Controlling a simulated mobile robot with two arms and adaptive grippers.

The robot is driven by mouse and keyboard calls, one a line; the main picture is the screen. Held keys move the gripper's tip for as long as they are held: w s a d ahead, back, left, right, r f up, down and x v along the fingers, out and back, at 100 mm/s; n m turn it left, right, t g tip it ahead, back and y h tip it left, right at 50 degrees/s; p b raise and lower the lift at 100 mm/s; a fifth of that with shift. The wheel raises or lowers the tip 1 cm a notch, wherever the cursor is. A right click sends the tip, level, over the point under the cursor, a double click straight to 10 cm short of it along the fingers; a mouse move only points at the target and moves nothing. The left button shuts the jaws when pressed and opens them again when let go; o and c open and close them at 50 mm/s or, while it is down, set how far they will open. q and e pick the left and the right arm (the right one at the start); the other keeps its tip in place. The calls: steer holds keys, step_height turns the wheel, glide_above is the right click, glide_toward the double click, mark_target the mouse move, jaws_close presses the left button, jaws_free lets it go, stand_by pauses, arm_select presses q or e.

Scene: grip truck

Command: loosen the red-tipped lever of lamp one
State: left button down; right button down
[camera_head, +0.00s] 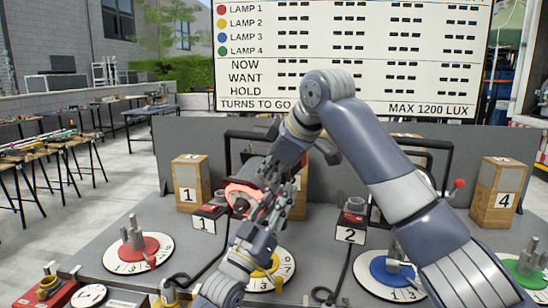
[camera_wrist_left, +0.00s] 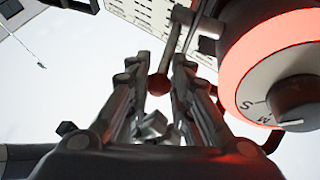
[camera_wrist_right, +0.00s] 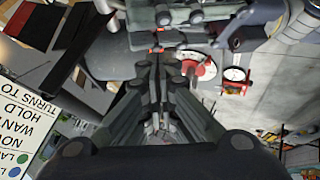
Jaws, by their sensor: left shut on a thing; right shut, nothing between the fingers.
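Lamp one (camera_head: 243,195), with a glowing red ring, stands behind the "1" base in the head view and is partly covered by my arms. In the left wrist view its head (camera_wrist_left: 275,65) fills the upper right, with a dial on its face. The red-tipped lever (camera_wrist_left: 158,84) shows between the fingers of my left gripper (camera_wrist_left: 160,68), which is shut on it. My left gripper (camera_head: 285,200) is at the lamp's right side in the head view. My right gripper (camera_wrist_right: 158,65) is shut and empty, close above the lamp; its fingertips are hard to separate from my left gripper in the head view.
A red-tipped lever of another lamp (camera_head: 459,184) shows at right. Red (camera_head: 140,252), yellow (camera_head: 268,272) and blue (camera_head: 390,272) numbered dials sit on the grey table. Wooden blocks "1" (camera_head: 187,185) and "4" (camera_head: 497,190) stand behind. A large board (camera_head: 350,50) rises at the back.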

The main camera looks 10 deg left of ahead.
arm_select(q)
steer(key=shift+d+f, duration=0.25)
arm_select(e)
steer(key=shift+w+d+f, duration=0.2)
steer(key=shift+d+f, duration=0.05)
steer(key=shift+f, duration=0.35)
steer(key=shift+w+d+f, duration=0.2)
steer(key=shift+d+f, duration=0.05)
steer(key=shift+f, duration=0.3)
steer(key=shift+f, duration=0.1)
